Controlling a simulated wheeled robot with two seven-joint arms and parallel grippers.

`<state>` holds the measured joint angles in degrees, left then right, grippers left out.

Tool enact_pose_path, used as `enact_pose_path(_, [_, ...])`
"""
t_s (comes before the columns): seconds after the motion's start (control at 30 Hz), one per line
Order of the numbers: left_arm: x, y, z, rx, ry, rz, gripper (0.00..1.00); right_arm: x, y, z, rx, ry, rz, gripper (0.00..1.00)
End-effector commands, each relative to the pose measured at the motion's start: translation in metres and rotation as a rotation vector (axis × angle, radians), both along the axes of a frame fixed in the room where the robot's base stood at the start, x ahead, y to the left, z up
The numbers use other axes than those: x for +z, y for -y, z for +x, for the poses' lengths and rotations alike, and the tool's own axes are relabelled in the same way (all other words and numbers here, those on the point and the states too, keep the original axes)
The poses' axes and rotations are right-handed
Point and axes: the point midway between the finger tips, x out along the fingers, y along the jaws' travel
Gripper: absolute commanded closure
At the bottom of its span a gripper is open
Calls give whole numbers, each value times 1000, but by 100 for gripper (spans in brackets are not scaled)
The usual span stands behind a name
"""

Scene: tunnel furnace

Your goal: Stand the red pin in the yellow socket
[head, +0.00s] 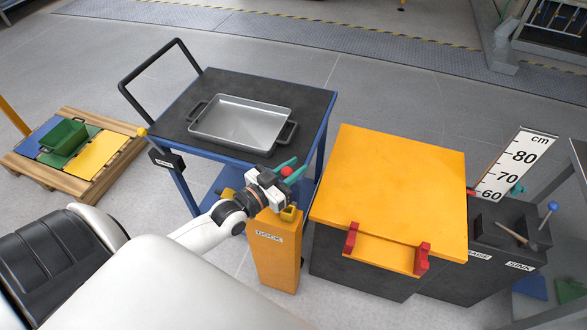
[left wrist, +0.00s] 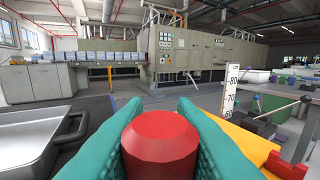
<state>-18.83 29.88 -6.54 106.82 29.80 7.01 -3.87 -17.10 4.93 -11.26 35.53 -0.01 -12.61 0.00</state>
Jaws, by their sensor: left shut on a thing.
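The red pin (head: 287,171) shows only its rounded red top in the head view, between the teal fingers of my left gripper (head: 284,172). In the left wrist view the red pin (left wrist: 160,145) fills the space between both teal fingers, and my left gripper (left wrist: 160,135) is shut on it. The yellow socket (head: 290,214) is on top of the orange post (head: 277,255), just below the gripper in the picture. The gripper hides the pin's lower part, so I cannot tell whether it touches the socket. My right gripper is not in view.
A dark cart (head: 315,103) with a metal tray (head: 240,122) stands behind the post. A large box with an orange lid (head: 390,190) is close on the right. A dark bench with a blue-knobbed lever (head: 552,206) is further right. A pallet (head: 50,172) lies at far left.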

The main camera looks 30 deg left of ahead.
Motion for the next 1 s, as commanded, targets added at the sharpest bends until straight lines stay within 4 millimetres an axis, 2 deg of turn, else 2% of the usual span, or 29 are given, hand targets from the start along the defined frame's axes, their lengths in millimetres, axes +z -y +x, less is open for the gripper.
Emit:
enact_pose_path(0.6, [-52,1,0,-1,0,1,100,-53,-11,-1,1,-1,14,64])
enact_pose_path(1.0, [-82,0,0,0,0,1,100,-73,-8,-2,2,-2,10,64])
